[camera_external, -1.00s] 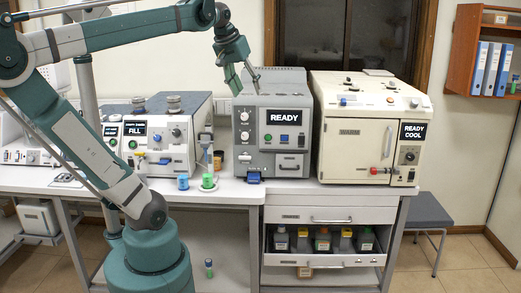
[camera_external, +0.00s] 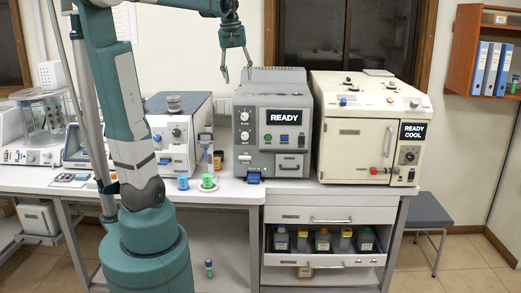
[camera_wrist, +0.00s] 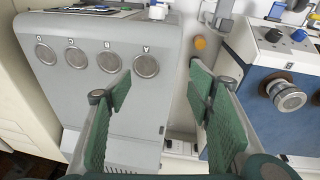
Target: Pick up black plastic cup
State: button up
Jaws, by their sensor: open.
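I cannot make out a black plastic cup in either view. My gripper (camera_external: 238,76) is open and empty, with its fingers pointing down above the grey machine (camera_external: 245,165) marked READY. In the wrist view my gripper (camera_wrist: 159,83) has its green finger pads wide apart with nothing between them. A blue cup (camera_external: 183,182), a green cup (camera_external: 208,181) and a brownish cup (camera_external: 218,160) stand on the bench left of the grey machine, well below my gripper.
A cream machine (camera_external: 355,140) stands right of the grey one. A blue-and-white machine (camera_external: 177,140) is on the left. The open drawer (camera_external: 320,259) below holds several bottles (camera_external: 322,239). An orange round thing (camera_wrist: 200,43) shows in the wrist view. The air around my gripper is free.

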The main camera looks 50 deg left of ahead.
jog(key=w+a+f+n+g+p, duration=0.1)
jog(key=a+n+p, duration=0.1)
jog(key=a, duration=0.4)
jog(key=w+a+f+n+p, duration=0.1)
jog(key=a+p, duration=0.1)
jog(key=a, duration=0.4)
jog(key=n+g+h+p, duration=0.1)
jog(key=n+h+p, duration=0.1)
jog(key=n, duration=0.1)
send_over(219, 153)
jog(key=s, duration=0.1)
notch_tip(219, 153, down, 3)
notch_tip(219, 153, down, 31)
jog(key=shift+s+d+r, duration=0.2)
jog(key=shift+s+d, duration=0.05)
jog(key=shift+d, duration=0.2)
jog(key=shift+f, duration=0.1)
jog(key=shift+d+f, duration=0.15)
jog(key=shift+f, duration=1)
jog(key=shift+f, duration=0.1)
jog(key=shift+d+f+p, duration=0.2)
jog(key=shift+f, duration=1.05)
jog(key=shift+d+f+p, duration=0.15)
jog(key=shift+f, duration=1.1)
